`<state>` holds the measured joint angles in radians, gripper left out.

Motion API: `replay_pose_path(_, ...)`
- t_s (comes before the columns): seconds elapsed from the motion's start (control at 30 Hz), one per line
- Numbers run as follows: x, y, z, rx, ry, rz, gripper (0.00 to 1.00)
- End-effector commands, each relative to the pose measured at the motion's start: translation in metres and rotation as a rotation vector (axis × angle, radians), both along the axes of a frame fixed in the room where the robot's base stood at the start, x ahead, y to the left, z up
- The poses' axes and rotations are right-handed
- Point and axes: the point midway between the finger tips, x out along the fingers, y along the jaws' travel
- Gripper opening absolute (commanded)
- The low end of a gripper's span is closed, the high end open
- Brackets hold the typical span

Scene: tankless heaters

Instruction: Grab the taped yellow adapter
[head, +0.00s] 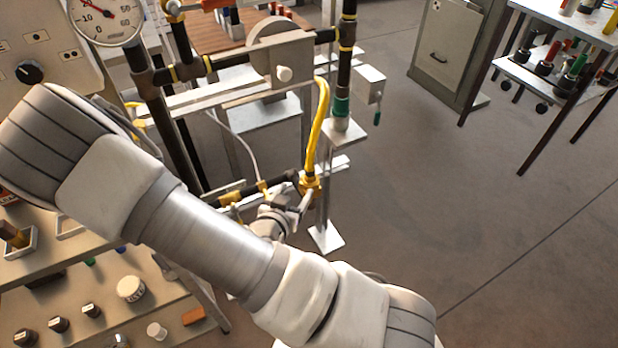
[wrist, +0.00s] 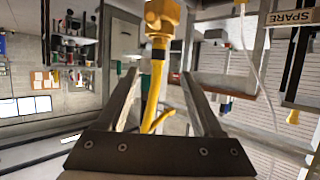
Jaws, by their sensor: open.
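A yellow fitting (head: 310,184), which looks like the adapter, sits at the lower end of a yellow hose (head: 320,120) beside the pipe frame. In the wrist view the yellow fitting (wrist: 162,18) is at the top centre, and the yellow hose (wrist: 156,90) runs down between my fingers. My gripper (head: 302,190) is open close to the fitting, partly hidden behind my arm. In the wrist view my gripper (wrist: 161,73) has one finger on each side of the yellow line, with gaps visible.
Black pipes (head: 345,70) and metal rails stand around the fitting. A green-collared pipe (head: 341,105) is just right of the hose. Smaller yellow fittings (head: 263,188) lie left of the adapter. A gauge panel (head: 40,50) is at left. Open floor (head: 470,210) lies to the right.

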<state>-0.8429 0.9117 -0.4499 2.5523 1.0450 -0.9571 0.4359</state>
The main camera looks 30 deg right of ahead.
Motion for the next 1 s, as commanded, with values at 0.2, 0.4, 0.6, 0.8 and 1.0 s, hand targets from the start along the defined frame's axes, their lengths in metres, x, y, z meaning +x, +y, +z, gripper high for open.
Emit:
replay_pose_path(0.2,0.013,-0.011,-0.013,0.003,-0.003,-0.001,0.68)
replay_pose_path(0.4,0.021,-0.02,-0.018,0.003,-0.002,-0.002,0.68)
replay_pose_path(0.6,0.047,-0.046,-0.032,0.0,0.001,-0.005,0.68)
replay_pose_path(0.8,0.067,-0.063,-0.041,0.0,0.001,-0.001,0.68)
replay_pose_path(1.0,0.075,-0.072,-0.047,0.0,0.001,-0.001,0.68)
